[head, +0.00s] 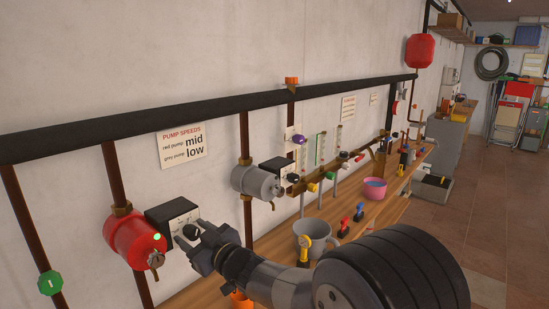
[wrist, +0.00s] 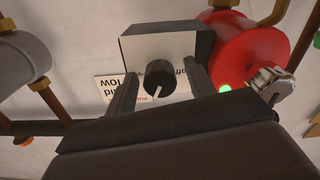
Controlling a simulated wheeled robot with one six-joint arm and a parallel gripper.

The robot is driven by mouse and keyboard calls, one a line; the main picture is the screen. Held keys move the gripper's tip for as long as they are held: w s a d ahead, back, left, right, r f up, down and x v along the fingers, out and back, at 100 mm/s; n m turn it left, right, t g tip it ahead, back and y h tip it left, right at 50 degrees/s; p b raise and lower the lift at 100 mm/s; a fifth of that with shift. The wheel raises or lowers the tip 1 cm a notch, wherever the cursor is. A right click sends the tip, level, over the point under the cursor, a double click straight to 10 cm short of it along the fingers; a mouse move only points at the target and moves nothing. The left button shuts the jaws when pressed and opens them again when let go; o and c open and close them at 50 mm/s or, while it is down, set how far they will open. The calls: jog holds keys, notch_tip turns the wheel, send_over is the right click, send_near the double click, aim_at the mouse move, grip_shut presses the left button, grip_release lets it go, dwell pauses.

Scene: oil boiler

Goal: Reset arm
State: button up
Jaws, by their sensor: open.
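My gripper (head: 186,237) is open in front of the control box (head: 172,222) of the red pump (head: 132,240). In the wrist view, which is upside down, its two fingers (wrist: 163,90) are spread to either side of the black knob (wrist: 160,76) on the box's white face. I cannot tell whether a finger touches the knob. In the head view the gripper hides the knob. A green light (head: 157,237) is lit on the red pump. My arm reaches in from the lower right.
A grey pump (head: 257,182) with its own box hangs to the right. A sign (head: 182,148) on the wall reads red pump mid, grey pump low. A grey mug (head: 309,236) and small valves stand on the wooden bench (head: 275,240). Pipes run along the wall.

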jog(key=n+b, duration=0.1)
jog(key=n, duration=0.3)
jog(key=n+b, duration=0.1)
jog(key=n, duration=0.4)
dwell(0.3)
